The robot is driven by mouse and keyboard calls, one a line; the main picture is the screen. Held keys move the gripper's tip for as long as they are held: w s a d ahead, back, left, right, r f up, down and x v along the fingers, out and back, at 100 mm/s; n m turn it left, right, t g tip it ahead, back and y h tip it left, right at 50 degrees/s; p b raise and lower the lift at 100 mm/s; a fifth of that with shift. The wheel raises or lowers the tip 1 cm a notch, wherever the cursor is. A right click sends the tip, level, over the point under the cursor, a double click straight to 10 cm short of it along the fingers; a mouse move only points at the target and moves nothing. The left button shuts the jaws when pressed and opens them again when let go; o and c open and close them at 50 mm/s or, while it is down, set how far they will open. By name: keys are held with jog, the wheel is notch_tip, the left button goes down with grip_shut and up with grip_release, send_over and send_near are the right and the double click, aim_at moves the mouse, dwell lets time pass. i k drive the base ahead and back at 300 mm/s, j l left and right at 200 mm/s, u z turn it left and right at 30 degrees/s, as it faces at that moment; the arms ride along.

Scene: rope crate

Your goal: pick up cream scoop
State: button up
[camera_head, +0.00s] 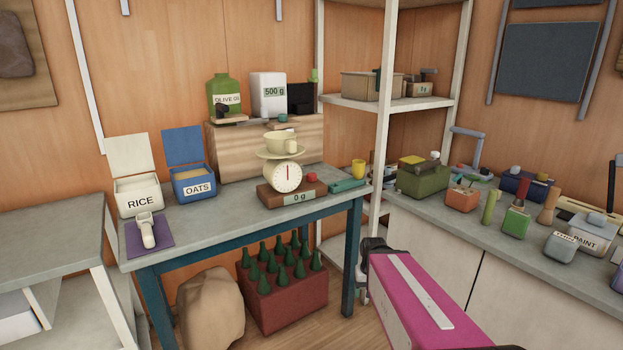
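The cream scoop (147,231) lies on a purple mat (165,242) at the left front of the blue-legged table. Its handle points toward the table's front edge. My pink arm (408,297) reaches in from the bottom right. My gripper's fingers cannot be made out there, and the arm hides part of that end.
An open RICE bin (139,200) and OATS bin (195,189) stand behind the scoop. A scale (287,178) bearing a cream bowl stands to the right. A crate of green bottles (290,308) and a sack (211,307) are below. The tabletop between mat and scale is clear.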

aim_at(146, 229)
jog(key=u, duration=1.85)
